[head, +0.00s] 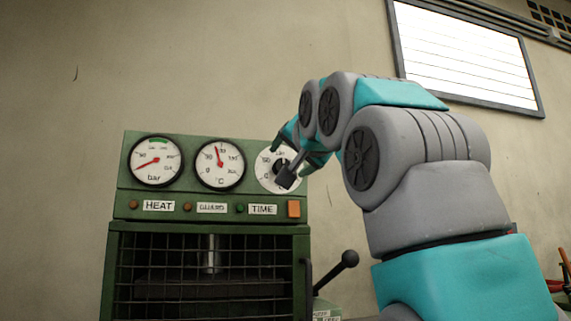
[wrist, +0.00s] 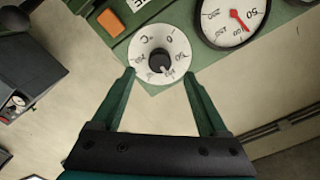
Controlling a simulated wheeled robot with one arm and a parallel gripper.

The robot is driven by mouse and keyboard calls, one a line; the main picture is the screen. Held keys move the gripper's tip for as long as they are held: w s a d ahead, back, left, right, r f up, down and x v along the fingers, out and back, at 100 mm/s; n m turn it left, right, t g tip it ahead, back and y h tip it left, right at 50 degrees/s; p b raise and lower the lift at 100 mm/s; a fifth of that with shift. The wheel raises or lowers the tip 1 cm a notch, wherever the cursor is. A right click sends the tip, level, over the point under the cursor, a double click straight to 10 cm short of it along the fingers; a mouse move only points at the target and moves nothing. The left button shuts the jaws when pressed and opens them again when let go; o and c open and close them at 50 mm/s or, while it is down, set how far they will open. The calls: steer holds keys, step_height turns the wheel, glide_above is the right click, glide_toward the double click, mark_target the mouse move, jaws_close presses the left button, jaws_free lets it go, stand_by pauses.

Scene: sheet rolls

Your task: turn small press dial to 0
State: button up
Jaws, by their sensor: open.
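The small press dial is a white round face with a black knob at its centre, at the right end of the green panel. In the wrist view the white dial face (wrist: 148,42) and its black knob (wrist: 161,61) show clearly, with the markings turned. A small light mark shows at the knob's lower edge; I cannot surely read its setting. In the head view the dial (head: 264,166) is partly hidden by my gripper (head: 290,158). My gripper (wrist: 158,73) is open, its green fingers apart and below either side of the dial in the wrist view, holding nothing.
The green press (head: 122,215) has two red-needled gauges (head: 157,161) (head: 220,163) left of the dial. An orange button (head: 293,208) sits below the dial. A black-knobbed lever (head: 349,259) sticks out at the press's right. A gridded cage (head: 210,280) fronts its lower part.

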mark_target(278, 164)
steer(key=p+x, duration=0.2)
steer(key=x, duration=0.4)
jaws_close()
stand_by(0.6)
